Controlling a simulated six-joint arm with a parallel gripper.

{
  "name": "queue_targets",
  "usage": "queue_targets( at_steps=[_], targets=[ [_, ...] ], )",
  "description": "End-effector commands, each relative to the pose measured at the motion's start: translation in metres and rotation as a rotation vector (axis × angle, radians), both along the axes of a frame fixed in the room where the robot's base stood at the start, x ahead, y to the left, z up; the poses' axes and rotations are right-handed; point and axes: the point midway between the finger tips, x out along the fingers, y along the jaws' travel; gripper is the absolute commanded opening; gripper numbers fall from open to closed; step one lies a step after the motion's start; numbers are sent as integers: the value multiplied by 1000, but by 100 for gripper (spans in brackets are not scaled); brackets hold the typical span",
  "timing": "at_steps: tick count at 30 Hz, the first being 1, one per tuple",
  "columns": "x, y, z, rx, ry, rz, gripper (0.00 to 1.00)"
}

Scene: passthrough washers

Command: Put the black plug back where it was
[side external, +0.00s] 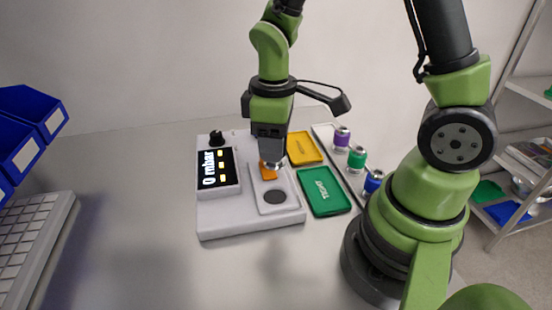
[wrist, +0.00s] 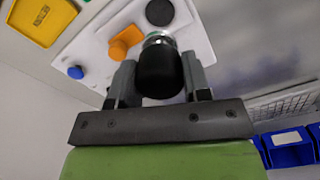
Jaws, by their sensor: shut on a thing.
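My gripper (wrist: 158,80) is shut on the black plug (wrist: 159,72), which has a silver collar and a greenish ring at its far end. In the side view my gripper (side external: 271,155) is above the white device (side external: 245,220), close to the orange part (side external: 269,173); the plug is mostly hidden there. The device has a raised plate with a round dark spot (side external: 275,197), also in the wrist view (wrist: 160,12). The orange part (wrist: 125,42) lies beside the plug's end in the wrist view. Whether the plug touches the device I cannot tell.
A display (side external: 218,170) reads "0 mbar", with a black knob (side external: 217,139) behind it. Yellow (side external: 304,148) and green (side external: 325,191) trays lie right. Purple (side external: 341,138), green (side external: 357,158) and blue (side external: 373,181) plugs stand on a rack.

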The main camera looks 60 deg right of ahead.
Motion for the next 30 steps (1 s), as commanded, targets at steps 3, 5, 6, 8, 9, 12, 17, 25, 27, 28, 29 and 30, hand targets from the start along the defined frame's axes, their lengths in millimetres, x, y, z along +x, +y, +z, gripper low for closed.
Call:
queue_targets(
  at_steps=[3, 5, 6, 8, 9, 12, 17, 25, 27, 28, 29, 30],
  targets=[
    [6, -6, 10, 0, -2, -23, 13],
    [14, -16, 12, 0, -2, -53, 13],
    [21, -25, 12, -1, -2, -82, 13],
    [33, -44, 11, -2, 0, -137, 13],
    [41, -60, 10, -1, 1, -181, 13],
    [58, -109, 7, -2, 3, -302, 13],
    [63, -195, -1, -2, 5, -496, 13],
    [32, -297, -12, 0, 2, -729, 13],
    [25, -309, -13, 0, 2, -758, 13],
    [23, -312, -14, 1, 1, -767, 13],
    [21, -315, -15, 0, 2, -773, 13],
    [19, -318, -19, 1, 3, -780, 13]
  ],
)
